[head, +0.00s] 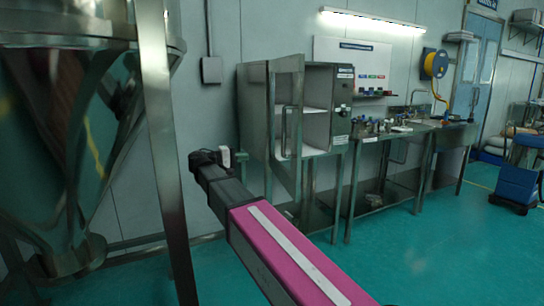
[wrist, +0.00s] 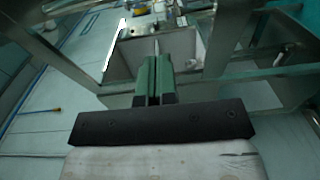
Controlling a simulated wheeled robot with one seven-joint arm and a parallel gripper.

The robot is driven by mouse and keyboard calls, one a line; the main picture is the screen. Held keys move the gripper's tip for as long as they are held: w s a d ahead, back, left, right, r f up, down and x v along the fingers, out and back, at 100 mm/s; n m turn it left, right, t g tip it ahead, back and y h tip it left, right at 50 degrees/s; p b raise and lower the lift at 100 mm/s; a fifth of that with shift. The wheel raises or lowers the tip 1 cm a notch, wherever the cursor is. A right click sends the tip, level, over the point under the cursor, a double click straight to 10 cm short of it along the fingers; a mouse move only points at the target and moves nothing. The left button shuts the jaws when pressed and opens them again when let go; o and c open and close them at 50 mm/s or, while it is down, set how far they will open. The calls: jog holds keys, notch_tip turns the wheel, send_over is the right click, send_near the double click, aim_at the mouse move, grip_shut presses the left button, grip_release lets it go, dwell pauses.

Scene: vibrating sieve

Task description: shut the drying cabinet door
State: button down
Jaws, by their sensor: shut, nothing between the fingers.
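The drying cabinet (head: 342,100) is a steel box with pale shelves inside, standing on a steel stand against the wall. Its framed door (head: 289,74) stands open, swung out toward the head camera, with a long vertical handle (head: 284,132). My gripper (head: 243,162) is to the left of the door in the head view, at the end of my arm. In the wrist view my gripper's green fingers (wrist: 154,71) are together with nothing between them. Steel framing shows ahead and to both sides of them. I cannot tell whether the fingers touch the door.
A steel bench (head: 385,136) with small items stands to the right of the cabinet, with a sink beyond. A large steel vessel (head: 70,120) and its upright post (head: 165,150) stand close on the left. The green floor at the front right is clear.

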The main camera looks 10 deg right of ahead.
jog(key=s+d+x, duration=0.1)
jog(key=s+x, duration=0.1)
jog(key=x, duration=1)
jog(key=shift+s+r, duration=0.35)
jog(key=shift+d, duration=0.25)
